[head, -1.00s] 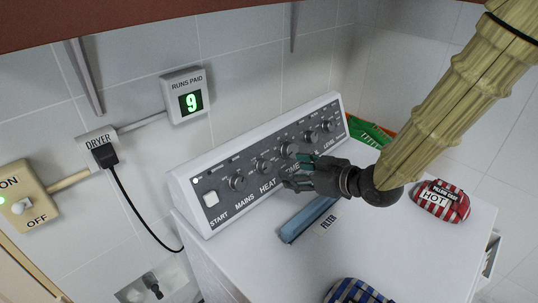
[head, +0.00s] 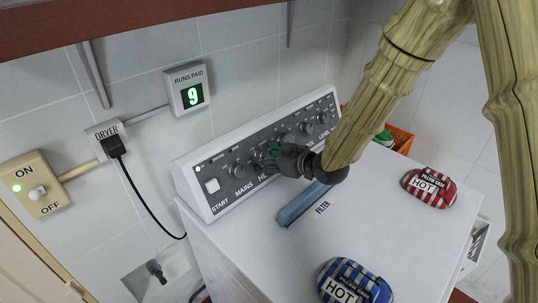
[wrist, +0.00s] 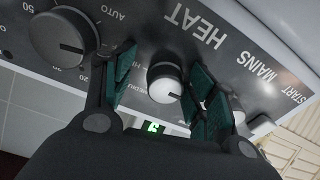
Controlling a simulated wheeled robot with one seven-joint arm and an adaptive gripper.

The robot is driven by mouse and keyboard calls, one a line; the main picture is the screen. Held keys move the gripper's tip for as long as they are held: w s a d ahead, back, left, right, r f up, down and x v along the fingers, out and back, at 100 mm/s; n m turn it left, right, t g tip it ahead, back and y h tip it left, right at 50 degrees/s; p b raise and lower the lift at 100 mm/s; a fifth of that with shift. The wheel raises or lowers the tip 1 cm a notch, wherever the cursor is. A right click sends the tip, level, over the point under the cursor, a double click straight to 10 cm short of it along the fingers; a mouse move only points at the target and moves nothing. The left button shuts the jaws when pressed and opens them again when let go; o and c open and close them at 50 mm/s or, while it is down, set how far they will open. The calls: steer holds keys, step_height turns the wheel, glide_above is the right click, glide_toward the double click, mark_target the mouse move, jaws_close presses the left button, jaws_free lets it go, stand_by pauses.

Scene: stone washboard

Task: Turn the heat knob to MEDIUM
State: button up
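The heat knob (wrist: 165,82) is a round grey knob above the HEAT label on the dryer's control panel. In the wrist view, which shows the panel turned over, its dark pointer line runs toward the lower right. A partly covered label reading "MEDIU" shows beside it. My gripper (wrist: 163,74) is open, with one green-padded finger on each side of the knob. A gap shows on the left; the right finger is very close, and I cannot tell if it touches. In the head view my gripper (head: 270,156) hides the heat knob.
A larger timer knob (wrist: 64,38) sits close outside the left finger in the wrist view. The start button (head: 212,185) is at the panel's left end. A blue filter handle (head: 300,204), a red HOT bundle (head: 430,187) and a blue HOT bundle (head: 355,282) are on the dryer top.

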steer(key=shift+s+a+r, duration=0.15)
steer(key=shift+s+r, duration=0.25)
steer(key=shift+s, duration=0.15)
steer(key=shift+s+a+r, duration=0.1)
steer(key=shift+s+r, duration=0.25)
steer(key=shift+s, duration=0.2)
steer(key=shift+w+f, duration=0.8)
steer(key=shift+w, duration=0.1)
steer(key=c, duration=0.7)
steer(key=shift+d, duration=0.15)
steer(key=c, duration=0.3)
steer(key=shift+s+r, duration=0.15)
steer(key=shift+r, duration=0.1)
